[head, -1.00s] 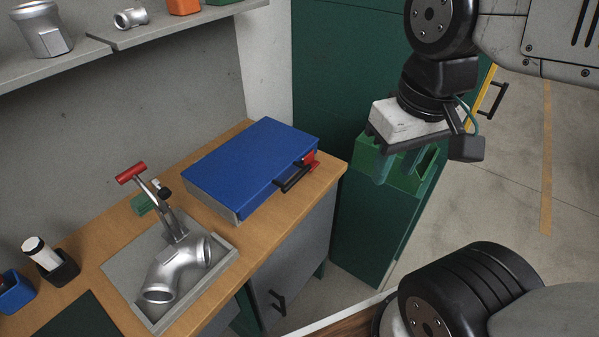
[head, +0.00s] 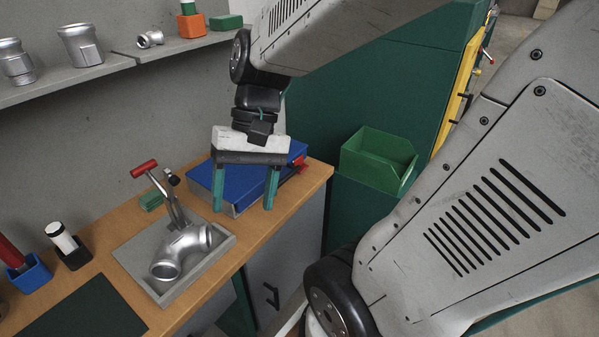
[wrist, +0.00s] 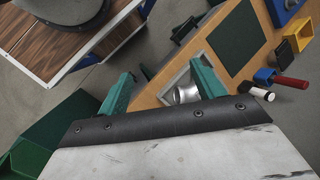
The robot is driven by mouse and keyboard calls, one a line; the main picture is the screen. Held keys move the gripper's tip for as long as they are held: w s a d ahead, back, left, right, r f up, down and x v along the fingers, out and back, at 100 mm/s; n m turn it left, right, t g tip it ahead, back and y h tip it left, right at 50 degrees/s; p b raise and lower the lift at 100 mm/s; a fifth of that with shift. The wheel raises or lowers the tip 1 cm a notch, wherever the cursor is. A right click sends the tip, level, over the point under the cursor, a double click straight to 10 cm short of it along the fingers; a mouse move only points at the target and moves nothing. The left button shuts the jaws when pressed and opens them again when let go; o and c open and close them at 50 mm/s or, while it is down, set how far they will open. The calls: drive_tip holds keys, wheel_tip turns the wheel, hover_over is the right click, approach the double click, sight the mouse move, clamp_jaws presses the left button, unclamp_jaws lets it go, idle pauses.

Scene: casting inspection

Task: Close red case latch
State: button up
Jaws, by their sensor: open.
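The blue case (head: 240,184) lies on the wooden bench, and its lid looks down. Its red latch (head: 299,164) shows at the right end of the front side. I cannot tell whether the latch is fastened. My gripper (head: 244,206) has its teal fingers spread wide and pointing down, with nothing between them. In the head view it stands in front of the case, left of the latch, and hides part of the lid and the handle. In the wrist view my gripper (wrist: 163,78) is also open and empty, and the case does not show.
A silver pipe casting (head: 183,251) sits in a grey tray (head: 222,249) with a red-handled clamp (head: 144,168) behind it. A green bin (head: 375,160) stands right of the bench. A shelf (head: 190,44) with castings runs above. A dark mat (head: 85,312) lies at front left.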

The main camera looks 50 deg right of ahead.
drive_tip(key=w+d+f+m+t+y, duration=0.4)
drive_tip(key=w+d+f+m+t, duration=0.15)
drive_tip(key=d+m, duration=0.3)
drive_tip(key=w+d+f+m+t+y, duration=0.4)
drive_tip(key=w+d+f+m+t, duration=0.1)
drive_tip(key=w+d+m, duration=0.3)
drive_tip(key=m+t+h, duration=0.9)
drive_tip(key=m+h, duration=0.3)
drive_tip(key=m, duration=0.2)
approach(309, 177)
drive_tip(key=w+r, duration=0.1)
drive_tip(key=w, duration=0.5)
drive_tip(key=w+r, duration=0.1)
drive_tip(key=w, duration=0.3)
drive_tip(key=shift+a+r, duration=0.3)
drive_tip(key=shift+s, duration=0.1)
drive_tip(key=shift+c, duration=0.4)
